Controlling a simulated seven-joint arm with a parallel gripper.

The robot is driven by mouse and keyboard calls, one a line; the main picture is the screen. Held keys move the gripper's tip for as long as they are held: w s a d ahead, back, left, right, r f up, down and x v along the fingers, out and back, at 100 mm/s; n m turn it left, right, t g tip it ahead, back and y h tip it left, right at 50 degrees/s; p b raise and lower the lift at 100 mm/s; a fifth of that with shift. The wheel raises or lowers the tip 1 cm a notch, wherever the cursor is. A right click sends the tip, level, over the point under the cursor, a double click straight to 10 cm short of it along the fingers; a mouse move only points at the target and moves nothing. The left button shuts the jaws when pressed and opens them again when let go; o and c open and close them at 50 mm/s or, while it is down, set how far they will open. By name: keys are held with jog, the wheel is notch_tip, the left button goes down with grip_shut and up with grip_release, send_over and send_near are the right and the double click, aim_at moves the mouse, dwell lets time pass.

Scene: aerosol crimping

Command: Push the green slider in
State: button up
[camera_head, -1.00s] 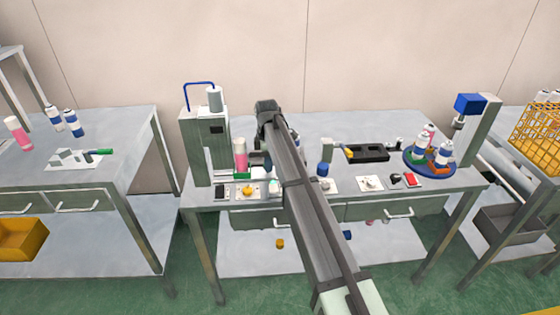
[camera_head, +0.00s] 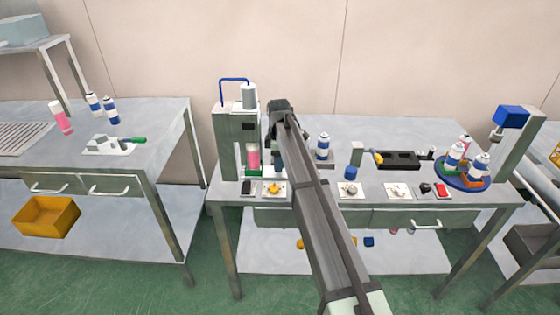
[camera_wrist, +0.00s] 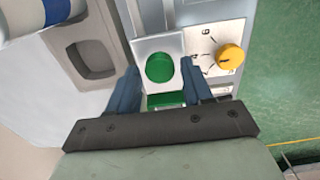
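In the wrist view, a round green knob (camera_wrist: 160,67) sits on a pale square plate (camera_wrist: 145,46). A flat green piece (camera_wrist: 166,99) shows just below the plate, between my fingers. I cannot tell which green part counts as the slider. My gripper (camera_wrist: 158,68) has its two blue-grey fingers well apart, one at each side of the plate. Whether they touch its edges I cannot tell.
A yellow dial knob (camera_wrist: 230,57) sits right of the plate. A grey recessed block (camera_wrist: 91,58) lies left, with a blue-banded white bottle (camera_wrist: 55,12) beyond. In the head view, a pink bottle (camera_head: 252,158) stands in the machine. Several small parts line the table's front edge.

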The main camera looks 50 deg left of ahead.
jog(key=shift+o, duration=0.6)
notch_tip(320, 180, up, 14)
jog(key=shift+d+f, duration=0.1)
dwell(0.7)
